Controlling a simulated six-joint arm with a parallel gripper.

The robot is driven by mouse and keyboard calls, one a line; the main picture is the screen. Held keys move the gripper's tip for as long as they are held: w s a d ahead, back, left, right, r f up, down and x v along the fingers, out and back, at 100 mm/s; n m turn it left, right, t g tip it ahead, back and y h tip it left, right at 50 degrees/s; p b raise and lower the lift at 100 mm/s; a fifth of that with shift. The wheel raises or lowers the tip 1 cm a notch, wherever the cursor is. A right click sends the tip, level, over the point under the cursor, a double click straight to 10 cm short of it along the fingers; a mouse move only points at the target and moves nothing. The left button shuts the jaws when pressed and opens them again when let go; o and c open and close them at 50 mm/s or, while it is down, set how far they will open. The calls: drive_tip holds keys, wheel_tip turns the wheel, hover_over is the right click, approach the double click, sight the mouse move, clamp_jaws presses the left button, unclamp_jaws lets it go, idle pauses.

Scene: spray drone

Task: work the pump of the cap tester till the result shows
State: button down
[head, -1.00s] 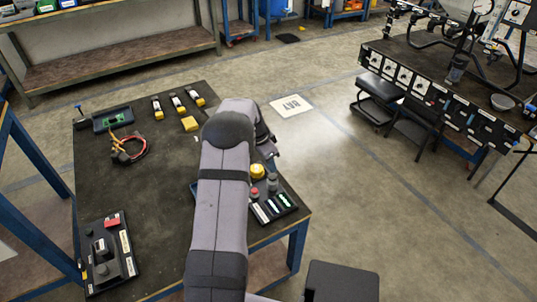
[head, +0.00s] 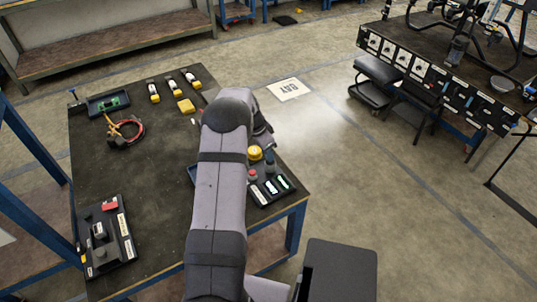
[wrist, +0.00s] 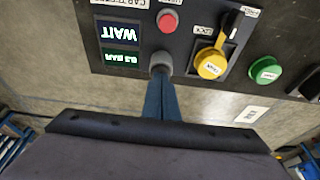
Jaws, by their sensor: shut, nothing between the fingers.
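The cap tester (wrist: 115,65) is a dark panel with two small displays in the wrist view. The upper display (wrist: 117,32) reads WAIT and the lower display (wrist: 121,56) reads about 0.3 BAR in green. A grey round knob (wrist: 161,58), apparently the pump, stands right of the lower display. My gripper (wrist: 162,76) is shut, its blue fingers at the knob with nothing between them; I cannot tell how firmly they touch. A red button (wrist: 167,20) sits above the knob. In the head view the tester (head: 258,196) is at the table's right edge; my arm hides the fingers.
A yellow cap (wrist: 210,63) sits beside a LOCK label, with a green cap (wrist: 265,70) to its right. The table (head: 150,180) also bears a wire bundle (head: 124,132), a green board tray (head: 107,103) and a control box (head: 107,243). The table's middle is clear.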

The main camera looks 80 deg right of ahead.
drive_tip(key=shift+a+f, duration=0.15)
drive_tip(key=shift+f, duration=0.1)
drive_tip(key=shift+r+p, duration=0.4)
drive_tip(key=shift+r, duration=0.05)
wheel_tip(320, 180, up, 4)
drive_tip(key=shift+r+p, duration=0.1)
drive_tip(key=shift+p, duration=1.05)
drive_tip(key=b+v, duration=0.2)
drive_tip(key=v, duration=0.7)
drive_tip(key=shift+r, duration=0.15)
